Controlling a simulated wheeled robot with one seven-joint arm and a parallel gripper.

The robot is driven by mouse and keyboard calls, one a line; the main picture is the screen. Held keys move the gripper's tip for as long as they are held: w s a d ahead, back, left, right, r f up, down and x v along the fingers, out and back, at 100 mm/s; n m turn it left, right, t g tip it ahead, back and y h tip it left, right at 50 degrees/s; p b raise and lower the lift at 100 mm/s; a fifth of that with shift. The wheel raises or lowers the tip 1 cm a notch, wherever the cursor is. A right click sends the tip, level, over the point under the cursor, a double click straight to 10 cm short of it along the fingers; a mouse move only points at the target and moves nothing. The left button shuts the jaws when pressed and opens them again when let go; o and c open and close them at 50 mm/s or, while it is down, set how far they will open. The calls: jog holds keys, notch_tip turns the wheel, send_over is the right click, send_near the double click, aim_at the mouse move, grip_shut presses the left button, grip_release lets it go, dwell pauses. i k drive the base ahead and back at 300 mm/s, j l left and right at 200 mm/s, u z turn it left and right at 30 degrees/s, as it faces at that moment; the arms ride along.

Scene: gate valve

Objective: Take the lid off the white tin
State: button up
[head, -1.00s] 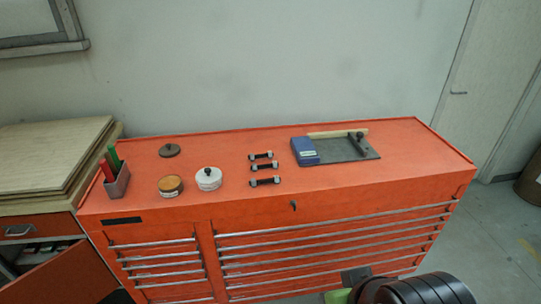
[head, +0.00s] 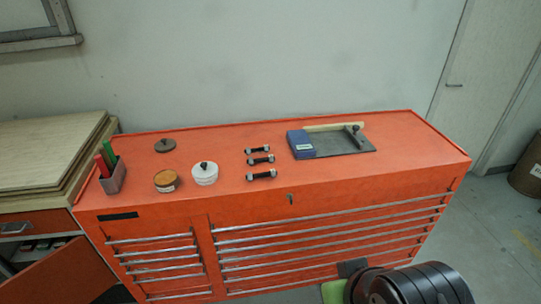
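The white tin (head: 205,178) stands upright on the orange tool cabinet's top, left of the middle. Its white lid (head: 204,168) sits on it, with a small black knob on top. My gripper cannot be made out in the head view. Only dark rounded parts of my own body show at the bottom right, apart from the tin.
An orange-brown topped tin (head: 167,181) stands just left of the white tin. A dark disc (head: 165,145) lies behind. A grey holder (head: 113,178) with red and green items stands left. Several bolts (head: 260,160) lie right, then a grey tray (head: 345,143) with a blue box (head: 301,144).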

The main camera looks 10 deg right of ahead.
aim_at(205, 171)
jog(key=i+j+u, duration=0.35)
jog(key=j, duration=0.2)
jog(key=i+j+u, duration=0.35)
jog(key=i+j, duration=0.15)
jog(key=i+j+u, duration=0.3)
jog(key=i, duration=0.2)
